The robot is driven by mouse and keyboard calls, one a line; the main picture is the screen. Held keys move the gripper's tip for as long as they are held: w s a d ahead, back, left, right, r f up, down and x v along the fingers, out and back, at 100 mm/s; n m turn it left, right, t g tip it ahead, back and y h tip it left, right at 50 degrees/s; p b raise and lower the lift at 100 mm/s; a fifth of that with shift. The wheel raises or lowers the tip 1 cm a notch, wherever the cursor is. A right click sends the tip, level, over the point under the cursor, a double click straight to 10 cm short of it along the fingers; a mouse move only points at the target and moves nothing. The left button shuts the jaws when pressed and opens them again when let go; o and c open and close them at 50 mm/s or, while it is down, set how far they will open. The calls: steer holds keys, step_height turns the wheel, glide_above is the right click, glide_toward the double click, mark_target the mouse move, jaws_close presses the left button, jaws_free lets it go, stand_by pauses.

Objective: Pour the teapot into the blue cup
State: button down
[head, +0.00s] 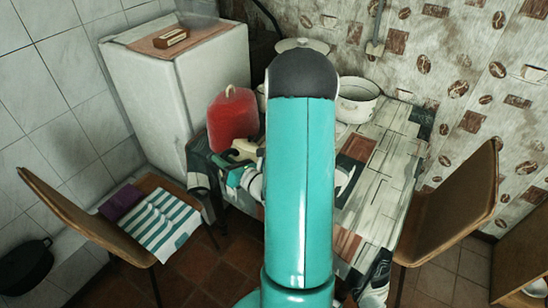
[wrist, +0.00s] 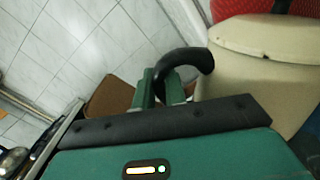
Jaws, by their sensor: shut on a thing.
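The teapot (wrist: 262,62) is cream with a pale lid and a curved black handle, at the right of the wrist view. My gripper (wrist: 163,85) is shut on the black handle, with its two green fingers around it. In the head view a small cream part of the teapot (head: 243,148) shows left of my arm, over the table's left side. There my gripper (head: 238,170) is partly hidden. I cannot tell whether the teapot touches the table, or its exact tilt. The blue cup is not visible in either view; my arm covers the table's middle.
A red container (head: 232,115) stands close behind the teapot. A white pot (head: 357,100) is at the table's back right. The patterned tablecloth (head: 385,165) looks clear at right. Chairs stand at left (head: 80,212) and right (head: 462,190); a white cabinet (head: 180,85) is behind left.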

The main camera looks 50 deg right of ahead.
steer(key=shift+w+r, duration=0.1)
steer(key=shift+r, duration=0.05)
steer(key=shift+d+r, duration=0.1)
steer(key=shift+d, duration=0.05)
steer(key=shift+d+r+m, duration=0.2)
steer(key=shift+r+m, duration=0.05)
steer(key=shift+m, duration=0.05)
stand_by(0.3)
steer(key=a+f+n, duration=0.3)
steer(key=a+f, duration=0.1)
steer(key=f, duration=0.1)
steer(key=shift+w+a+f+n, duration=0.15)
steer(key=shift+a+f+n, duration=0.15)
steer(key=shift+a+f, duration=0.1)
